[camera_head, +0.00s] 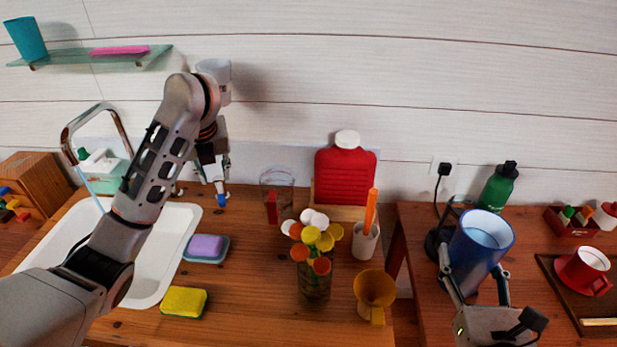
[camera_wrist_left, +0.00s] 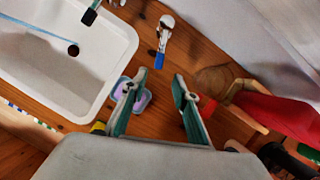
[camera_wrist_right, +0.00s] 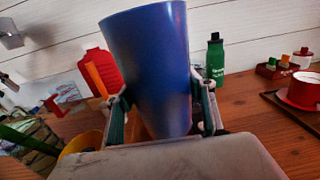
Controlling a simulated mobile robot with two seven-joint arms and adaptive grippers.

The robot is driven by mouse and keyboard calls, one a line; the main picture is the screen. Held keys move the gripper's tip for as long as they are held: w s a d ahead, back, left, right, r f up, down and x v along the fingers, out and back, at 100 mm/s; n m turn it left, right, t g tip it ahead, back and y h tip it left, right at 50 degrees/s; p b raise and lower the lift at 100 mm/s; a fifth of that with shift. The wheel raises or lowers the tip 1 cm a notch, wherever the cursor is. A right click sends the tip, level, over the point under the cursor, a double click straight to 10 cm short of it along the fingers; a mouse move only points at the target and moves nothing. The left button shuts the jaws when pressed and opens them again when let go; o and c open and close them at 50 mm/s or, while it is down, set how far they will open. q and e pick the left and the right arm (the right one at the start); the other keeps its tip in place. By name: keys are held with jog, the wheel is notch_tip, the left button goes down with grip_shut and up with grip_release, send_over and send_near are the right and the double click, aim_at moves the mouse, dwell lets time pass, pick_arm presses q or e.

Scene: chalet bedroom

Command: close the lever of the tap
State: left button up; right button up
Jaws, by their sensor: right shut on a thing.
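The tap has a curved chrome spout (camera_head: 97,118) over the white sink (camera_head: 165,280), with a thin light-blue stream (camera_head: 90,188) falling from it. Its lever (camera_wrist_left: 161,50), chrome with a blue tip, lies beyond my left fingertips in the left wrist view; the blue tip (camera_head: 222,200) also shows in the head view, just below my gripper. My left gripper (camera_wrist_left: 158,78) is open and empty, its fingers apart and pointing towards the lever, without visible contact. My right gripper (camera_head: 474,272) is shut on a large blue cup (camera_wrist_right: 148,65), held upright.
A sponge on a dish (camera_head: 206,248), a yellow sponge (camera_head: 184,302), a clear glass (camera_head: 277,190) and a flower vase (camera_head: 314,285) stand on the counter. A red bottle (camera_head: 345,175) is behind. A green bottle (camera_head: 497,187) and red mug (camera_head: 583,270) are at the right.

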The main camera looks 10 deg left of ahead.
aim_at(221, 197)
pick_arm(q)
jog(key=shift+x, duration=6)
grip_shut()
